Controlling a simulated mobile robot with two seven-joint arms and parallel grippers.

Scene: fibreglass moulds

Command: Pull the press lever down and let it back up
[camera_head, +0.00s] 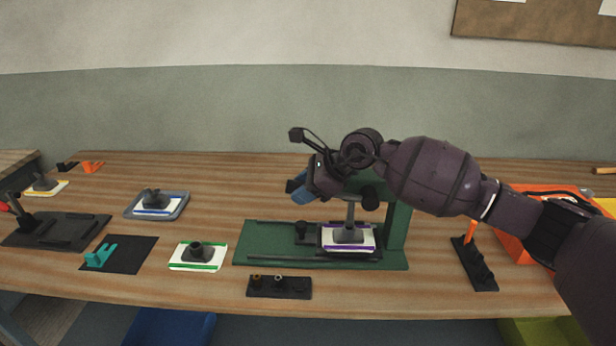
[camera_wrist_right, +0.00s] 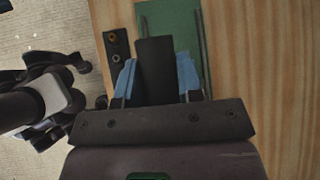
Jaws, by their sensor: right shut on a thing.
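The press has a green base (camera_head: 268,243) and a green upright (camera_head: 397,228) in the middle of the table. A grey ram (camera_head: 351,213) points down over a grey part on a purple-edged white mat (camera_head: 365,239); I cannot tell if they touch. My right gripper (camera_head: 300,186) is at the top of the press and hides much of its head. In the right wrist view its blue fingers stand on either side of the dark press lever (camera_wrist_right: 155,70) and are shut on it. In the head view the lever is mostly hidden behind my gripper. My left gripper does not show.
A small black rack (camera_head: 295,291) stands before the press. A green-edged mat (camera_head: 188,265) with a grey part and a blue-grey tray (camera_head: 176,211) lie to the left. A black stand (camera_head: 478,268) and an orange bin (camera_head: 510,243) are to the right, near my right arm.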

